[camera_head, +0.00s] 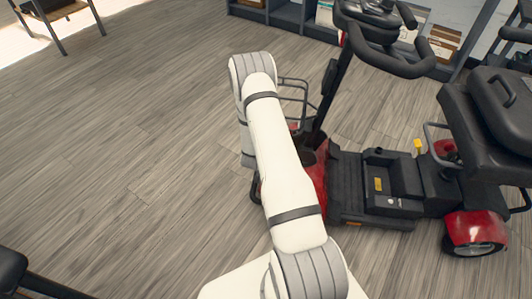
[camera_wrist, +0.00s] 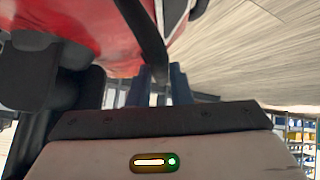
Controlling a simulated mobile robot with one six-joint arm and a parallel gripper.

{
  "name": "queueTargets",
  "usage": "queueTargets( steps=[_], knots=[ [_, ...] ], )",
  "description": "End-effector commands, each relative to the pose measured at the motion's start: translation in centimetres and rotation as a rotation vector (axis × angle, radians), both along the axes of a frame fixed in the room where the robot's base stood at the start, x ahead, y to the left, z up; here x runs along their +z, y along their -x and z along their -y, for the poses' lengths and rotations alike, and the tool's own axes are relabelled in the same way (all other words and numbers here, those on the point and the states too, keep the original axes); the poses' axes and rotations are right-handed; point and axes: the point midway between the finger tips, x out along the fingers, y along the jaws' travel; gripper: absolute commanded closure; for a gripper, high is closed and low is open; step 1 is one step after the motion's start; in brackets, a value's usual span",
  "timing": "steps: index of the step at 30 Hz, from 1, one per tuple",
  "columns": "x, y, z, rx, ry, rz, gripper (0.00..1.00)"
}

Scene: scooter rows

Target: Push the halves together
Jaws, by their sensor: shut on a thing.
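A red and black mobility scooter stands on the floor in the head view. Its front half has an upright tiller with handlebars (camera_head: 385,48), a red front body (camera_head: 314,182) and a dark footboard (camera_head: 347,180). Its rear half has a black seat (camera_head: 490,115), a red rear fender (camera_head: 468,227) and a wheel. I cannot tell whether a gap lies between the halves. My gripper (camera_wrist: 161,84) is shut on a black bar (camera_wrist: 146,32) beside a red body panel (camera_wrist: 90,25) in the wrist view. In the head view my arm hides the gripper.
Shelves (camera_head: 290,15) with boxes stand along the back. A small table (camera_head: 56,12) is at the top left, and a dark object (camera_head: 12,268) is at the bottom left. Another dark scooter part shows at the right edge. The wood floor (camera_head: 120,150) on the left is clear.

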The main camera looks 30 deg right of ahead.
Motion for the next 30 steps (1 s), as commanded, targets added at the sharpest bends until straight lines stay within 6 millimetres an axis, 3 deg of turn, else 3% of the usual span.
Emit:
queueTargets(
  steps=[2, 3, 11, 20, 30],
  knots=[
    [-0.3, 0.5, 0.6, -0.019, 0.001, -0.004, 1.0],
    [-0.3, 0.5, 0.6, -0.019, 0.001, -0.004, 0.81],
    [-0.2, 0.3, 0.2, -0.009, 0.002, -0.001, 0.6],
    [0.3, 0.2, -0.3, -0.003, 0.003, 0.0, 0.6],
    [4.1, 2.9, -3.1, -0.004, 0.002, -0.002, 0.6]
  ],
)
